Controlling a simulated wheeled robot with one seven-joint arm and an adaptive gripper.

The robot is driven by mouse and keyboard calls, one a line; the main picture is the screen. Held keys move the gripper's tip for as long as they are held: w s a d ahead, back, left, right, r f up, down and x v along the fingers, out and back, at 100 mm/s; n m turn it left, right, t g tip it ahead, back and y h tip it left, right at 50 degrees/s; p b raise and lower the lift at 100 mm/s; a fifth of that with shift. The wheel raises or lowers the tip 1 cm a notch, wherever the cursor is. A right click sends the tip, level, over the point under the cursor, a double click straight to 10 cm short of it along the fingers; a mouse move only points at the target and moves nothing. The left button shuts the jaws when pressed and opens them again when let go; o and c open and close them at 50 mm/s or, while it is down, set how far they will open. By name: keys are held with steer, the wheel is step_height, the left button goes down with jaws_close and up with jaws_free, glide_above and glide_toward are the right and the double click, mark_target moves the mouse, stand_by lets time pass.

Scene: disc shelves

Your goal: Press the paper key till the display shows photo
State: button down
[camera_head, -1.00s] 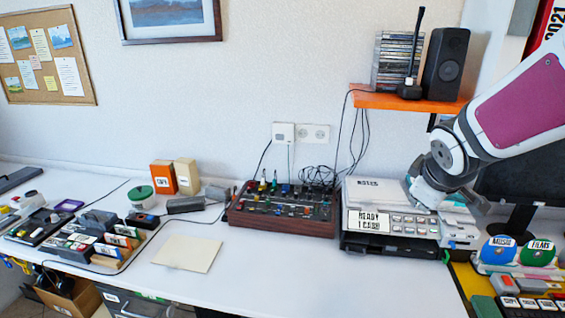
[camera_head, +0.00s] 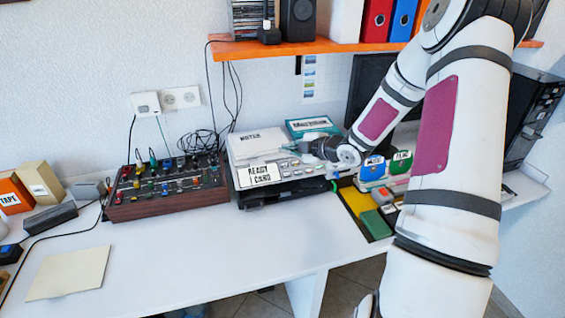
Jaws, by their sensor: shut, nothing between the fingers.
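The printer (camera_head: 283,194) is a white and black machine on the white desk. Its white display (camera_head: 259,174) at the front left reads "READY 1 CARD". A group of small grey keys (camera_head: 300,171) lies right of the display; their labels are too small to read, so I cannot tell which is the paper key. My gripper (camera_head: 288,149) is shut and empty, over the right part of the printer's top, just behind the keys. Its fingertips are small here, and I cannot tell whether they touch anything.
A red-brown mixer panel (camera_head: 168,205) with knobs stands left of the printer. Blue and green domes marked "MUSIC" (camera_head: 373,168) and "FILMS" (camera_head: 401,162) are to the right, behind a yellow mat (camera_head: 354,201). An orange shelf (camera_head: 330,46) hangs above.

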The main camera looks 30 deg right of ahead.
mark_target(284, 165)
steer(key=shift+w+d+f+n+t+y, duration=0.2)
steer(key=shift+f+n+t+y, duration=0.1)
steer(key=shift+t, duration=0.1)
steer(key=w+f+b, duration=0.1)
steer(key=f+b, duration=0.1)
steer(key=w+f+b, duration=0.1)
steer(key=f+b, duration=0.1)
steer(key=f, duration=0.1)
steer(key=w+d+f+b, duration=0.1)
steer(key=w+f+b, duration=0.1)
steer(key=shift+d+f, duration=0.1)
steer(key=shift+f, duration=0.25)
stand_by(1.6)
steer(key=shift+w+f+b, duration=0.2)
steer(key=shift+f+b, duration=0.15)
steer(key=shift+w+d+f, duration=0.15)
steer(key=shift+w+f, duration=0.05)
steer(key=shift+f, duration=0.15)
stand_by(0.7)
steer(key=shift+r, duration=0.1)
steer(key=shift+s+r+p, duration=0.4)
steer(key=shift+r, duration=0.25)
